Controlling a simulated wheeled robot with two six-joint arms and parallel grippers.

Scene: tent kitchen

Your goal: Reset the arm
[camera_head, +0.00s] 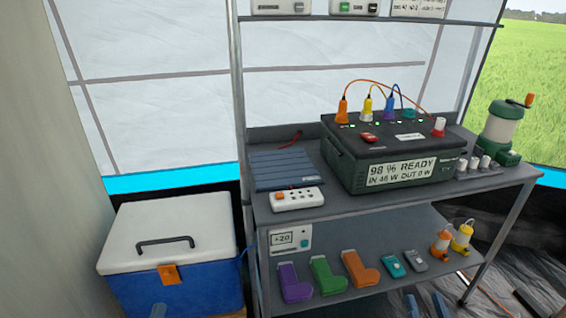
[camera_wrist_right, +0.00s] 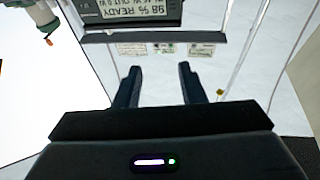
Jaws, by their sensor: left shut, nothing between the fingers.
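My right gripper (camera_head: 426,305) shows as two separate fingertips at the bottom edge, right of centre, in front of the lower shelf. In the right wrist view the right gripper (camera_wrist_right: 160,85) has its two dark fingers wide apart, with nothing between them. Most of both arms is out of view.
A metal rack holds a power station (camera_head: 395,150), a folded solar panel (camera_head: 285,168), a power strip (camera_head: 297,199) and a lantern (camera_head: 500,130). Its lower shelf holds colored inhaler-shaped items (camera_head: 327,275) and small lamps (camera_head: 462,237). A blue cooler (camera_head: 200,285) with a white lid stands left.

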